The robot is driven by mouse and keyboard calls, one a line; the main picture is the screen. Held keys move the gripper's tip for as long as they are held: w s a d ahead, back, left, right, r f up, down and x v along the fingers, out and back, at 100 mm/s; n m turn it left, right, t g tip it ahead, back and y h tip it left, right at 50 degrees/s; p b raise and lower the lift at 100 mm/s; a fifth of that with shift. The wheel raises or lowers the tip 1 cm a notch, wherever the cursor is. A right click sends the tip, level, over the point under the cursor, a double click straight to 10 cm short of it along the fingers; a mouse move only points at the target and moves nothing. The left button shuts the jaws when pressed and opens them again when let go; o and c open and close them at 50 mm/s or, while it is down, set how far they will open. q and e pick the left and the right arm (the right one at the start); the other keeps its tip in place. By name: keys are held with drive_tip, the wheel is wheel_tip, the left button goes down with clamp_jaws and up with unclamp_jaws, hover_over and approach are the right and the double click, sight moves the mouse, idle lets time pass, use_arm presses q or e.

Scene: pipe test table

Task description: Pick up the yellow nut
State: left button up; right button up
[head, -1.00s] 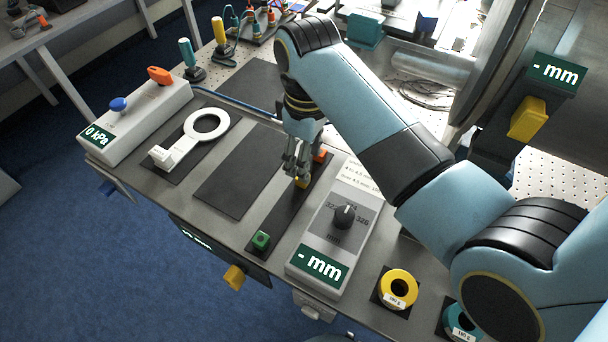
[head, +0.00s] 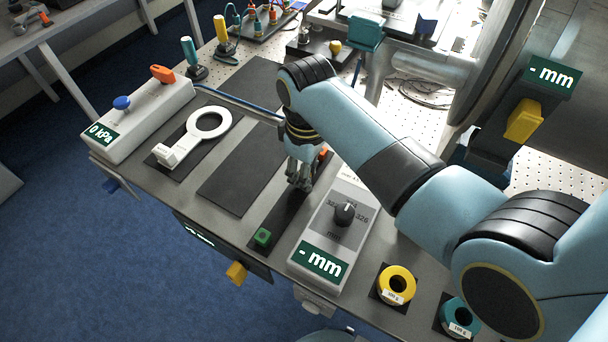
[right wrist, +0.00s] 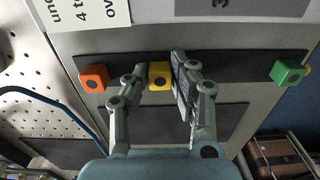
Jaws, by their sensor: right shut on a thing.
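The yellow nut (right wrist: 160,75) is a small square block with a dark hole. It sits between the fingers of my right gripper (right wrist: 158,82) in the right wrist view, over the dark strip (right wrist: 228,67). My right gripper (head: 299,183) is shut on it. In the head view the fingers hide the nut. Whether it still touches the strip I cannot tell. An orange nut (right wrist: 94,78) is to the left of the gripper and a green nut (right wrist: 287,73) to the right in the wrist view. My left gripper is in neither view.
A grey box with a dial (head: 345,213) stands close beside the strip. A white ring-ended gauge (head: 183,147) lies on a dark mat to the left. Yellow (head: 397,279) and teal (head: 460,313) ring weights are near the front edge. A bare dark mat (head: 240,172) lies left of the strip.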

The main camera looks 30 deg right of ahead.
drive_tip(key=shift+r, duration=0.1)
drive_tip(key=shift+r, duration=0.2)
drive_tip(key=r, duration=0.3)
drive_tip(key=shift+s+d+r+b, duration=0.25)
drive_tip(key=shift+s+r+b, duration=0.1)
drive_tip(key=shift+r+b, duration=0.05)
drive_tip(key=s+d+r, duration=0.1)
drive_tip(key=s+r, duration=0.1)
drive_tip(key=s, duration=0.1)
drive_tip(key=s+d+r, duration=0.2)
drive_tip(key=s+d+r+b, duration=0.1)
drive_tip(key=s+r, duration=0.1)
drive_tip(key=s, duration=0.1)
drive_tip(key=shift+s+d, duration=0.3)
drive_tip(key=shift+d, duration=0.1)
drive_tip(key=shift+s+d+r, duration=0.2)
drive_tip(key=shift+s+r, duration=0.1)
drive_tip(key=shift+s, duration=0.15)
drive_tip(key=shift+a, duration=0.1)
